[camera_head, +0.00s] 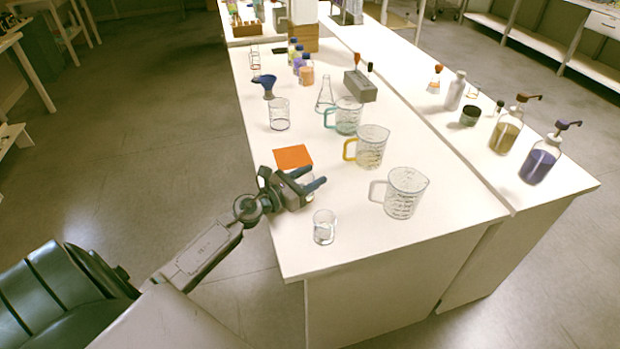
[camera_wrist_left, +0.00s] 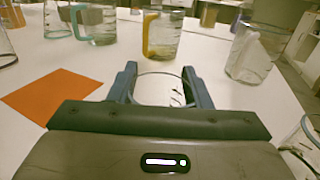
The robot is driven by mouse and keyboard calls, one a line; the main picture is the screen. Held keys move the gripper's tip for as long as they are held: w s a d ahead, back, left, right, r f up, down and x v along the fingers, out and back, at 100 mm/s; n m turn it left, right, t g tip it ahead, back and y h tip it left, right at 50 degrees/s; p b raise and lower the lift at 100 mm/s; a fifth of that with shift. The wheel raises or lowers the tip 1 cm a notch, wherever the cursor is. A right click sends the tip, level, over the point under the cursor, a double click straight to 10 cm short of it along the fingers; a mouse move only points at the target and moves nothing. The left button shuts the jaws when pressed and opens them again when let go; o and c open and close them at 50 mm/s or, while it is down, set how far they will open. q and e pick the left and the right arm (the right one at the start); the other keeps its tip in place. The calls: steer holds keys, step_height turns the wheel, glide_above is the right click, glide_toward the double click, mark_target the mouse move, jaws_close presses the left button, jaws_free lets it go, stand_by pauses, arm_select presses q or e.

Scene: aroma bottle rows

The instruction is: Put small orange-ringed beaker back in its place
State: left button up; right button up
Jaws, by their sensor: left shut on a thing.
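My left gripper (camera_head: 311,182) is just in front of the orange square (camera_head: 293,157) on the white table. In the left wrist view its blue fingers (camera_wrist_left: 161,88) are closed around a small clear glass beaker (camera_wrist_left: 160,90), which bears dark markings. No orange ring shows on the visible part of this beaker, and its lower part is hidden by the gripper. In the head view the gripper mostly hides it, so I cannot tell whether it touches the table. The orange square also lies left of the gripper in the left wrist view (camera_wrist_left: 50,95). My right gripper is not in view.
Another small beaker (camera_head: 324,227) stands near the front edge. White-handled (camera_head: 405,193), yellow-handled (camera_head: 370,147) and teal-handled jugs (camera_head: 347,116) stand to the right in a row. A beaker (camera_head: 279,114) and blue funnel (camera_head: 267,86) stand behind the square. The orange square is bare.

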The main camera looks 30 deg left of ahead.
arm_select(q)
steer(key=shift+f, duration=0.1)
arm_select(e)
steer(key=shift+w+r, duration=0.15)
arm_select(q)
steer(key=o, duration=1.1)
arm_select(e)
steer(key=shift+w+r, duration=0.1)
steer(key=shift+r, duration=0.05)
